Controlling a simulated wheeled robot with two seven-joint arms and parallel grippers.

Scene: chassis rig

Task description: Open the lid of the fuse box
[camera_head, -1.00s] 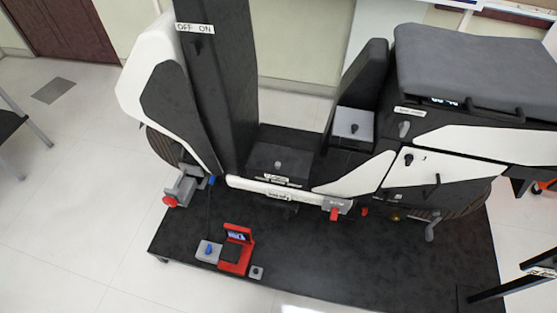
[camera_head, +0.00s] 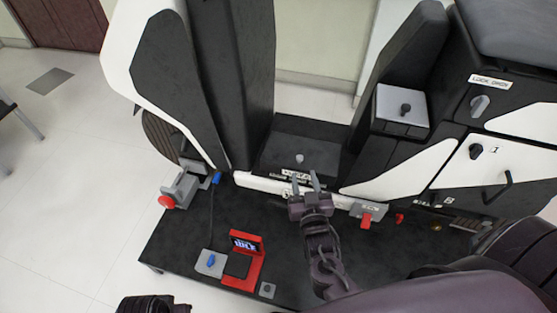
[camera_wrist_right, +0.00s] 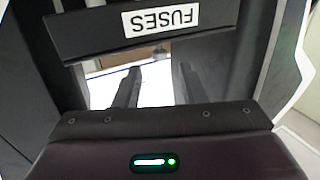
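The fuse box (camera_head: 325,151) is a low dark box between the tall black column and the black seat-like block. Its lid is flat and looks closed, with a small light knob (camera_head: 299,159) on top. In the right wrist view a white FUSES label (camera_wrist_right: 160,19) shows upside down on a dark panel. My right gripper (camera_head: 306,181) is at the front edge of the box, close to its label; I cannot tell whether it touches. Its two fingers stand apart in the right wrist view (camera_wrist_right: 156,86), with nothing between them.
A white bar (camera_head: 262,184) runs along the front below the box. A grey block with a red knob (camera_head: 366,219) is right of my gripper. A red device with a screen (camera_head: 244,262) and a blue switch (camera_head: 211,260) sit on the black platform (camera_head: 190,233).

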